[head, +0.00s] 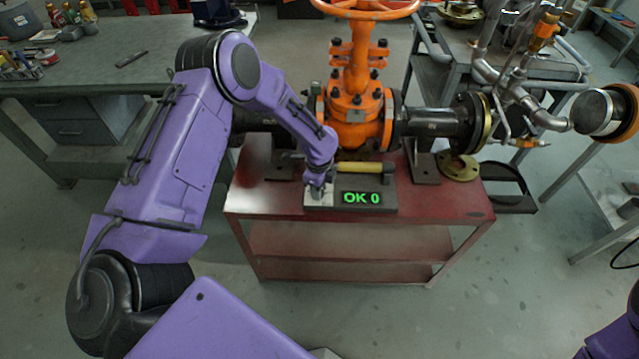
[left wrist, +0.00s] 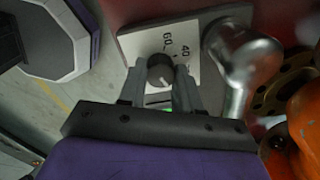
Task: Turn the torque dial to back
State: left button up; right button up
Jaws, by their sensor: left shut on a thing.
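The torque dial is a small dark round knob (left wrist: 160,72) on a white plate with a printed scale, where 40 and 60 can be read in the left wrist view. My left gripper (left wrist: 162,88) has its two fingers on either side of the knob and is shut on it. In the head view my left gripper (head: 317,188) points down at the white plate (head: 318,198) and hides most of the dial. A display (head: 361,198) beside the plate reads "OK 0" in green. My right gripper is not in view.
The dial unit sits on a red cart (head: 450,205) before an orange gate valve (head: 357,110). A yellow-handled tool (head: 362,167) lies just behind the display. A silver rounded metal part (left wrist: 245,65) is close right of the dial in the left wrist view.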

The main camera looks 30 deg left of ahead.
pick_arm(q)
jog(key=shift+w+r+m, duration=0.1)
jog(key=shift+m, duration=0.5)
jog(key=o, duration=1)
jog(key=shift+o, duration=0.2)
jog(key=shift+r, duration=0.1)
notch_tip(320, 180, up, 10)
jog(key=shift+s+r+b, duration=0.2)
jog(key=shift+b, duration=0.15)
